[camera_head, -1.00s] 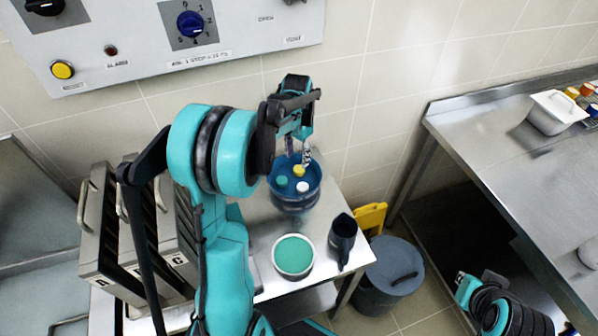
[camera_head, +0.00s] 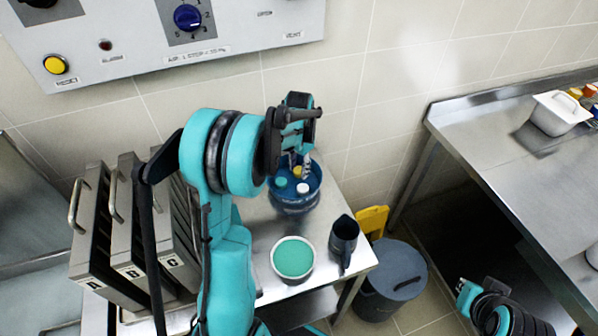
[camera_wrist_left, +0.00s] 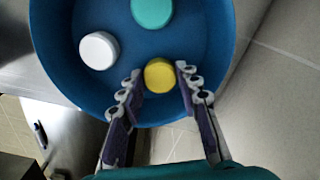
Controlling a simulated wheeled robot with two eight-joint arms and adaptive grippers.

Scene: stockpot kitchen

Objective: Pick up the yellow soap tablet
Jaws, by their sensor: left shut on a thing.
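A blue tub (camera_head: 294,204) stands on the steel side table. In it are a yellow soap tablet (camera_head: 297,172), a green tablet (camera_head: 280,182) and a white tablet (camera_head: 302,188). My left gripper (camera_head: 299,166) reaches down into the tub from above. In the left wrist view its fingers are on either side of the yellow tablet (camera_wrist_left: 159,75), shut on it near the tub's wall. The white tablet (camera_wrist_left: 99,50) and the green tablet (camera_wrist_left: 152,11) lie apart from the fingers. My right gripper (camera_head: 465,290) is at the lower right, away from the tub; its jaws are too small to read.
A white-rimmed pot of green content (camera_head: 293,257) and a dark jug (camera_head: 343,238) stand in front of the tub. Metal holders marked A, B and C (camera_head: 130,225) stand at left. A lidded grey bin (camera_head: 392,272) is on the floor. A tiled wall is close behind.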

